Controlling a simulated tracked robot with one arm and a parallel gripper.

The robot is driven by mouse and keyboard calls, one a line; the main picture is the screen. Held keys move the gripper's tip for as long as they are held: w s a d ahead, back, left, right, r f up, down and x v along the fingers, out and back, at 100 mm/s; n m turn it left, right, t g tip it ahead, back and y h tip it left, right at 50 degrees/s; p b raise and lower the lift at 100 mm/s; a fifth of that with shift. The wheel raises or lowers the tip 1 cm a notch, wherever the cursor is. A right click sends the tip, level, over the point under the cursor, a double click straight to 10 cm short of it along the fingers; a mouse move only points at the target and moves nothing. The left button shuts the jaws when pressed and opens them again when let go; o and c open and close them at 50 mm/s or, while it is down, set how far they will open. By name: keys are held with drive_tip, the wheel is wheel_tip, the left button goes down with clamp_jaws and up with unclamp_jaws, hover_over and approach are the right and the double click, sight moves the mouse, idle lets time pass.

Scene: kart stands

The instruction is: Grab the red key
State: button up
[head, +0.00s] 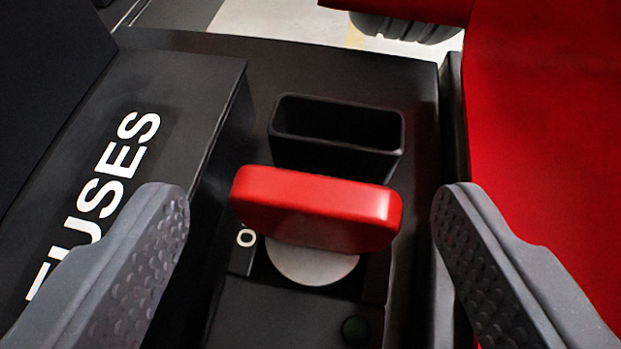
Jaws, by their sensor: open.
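The red key (316,207) is a rounded red block-shaped handle. It sits above a round light-grey disc (312,266) on a black panel. My gripper (312,225) is open, with one grey dimpled finger to the left of the key and one to the right. Both fingers are apart from the key, with a gap on each side. The key's underside and how it joins the disc are hidden.
An open black rectangular holder (338,135) stands just behind the key. A black box marked FUSES (205,95) rises at the left. A red body panel (550,120) lies close at the right.

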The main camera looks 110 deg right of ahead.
drive_tip(key=c, duration=1.1)
drive_tip(key=shift+o, duration=0.2)
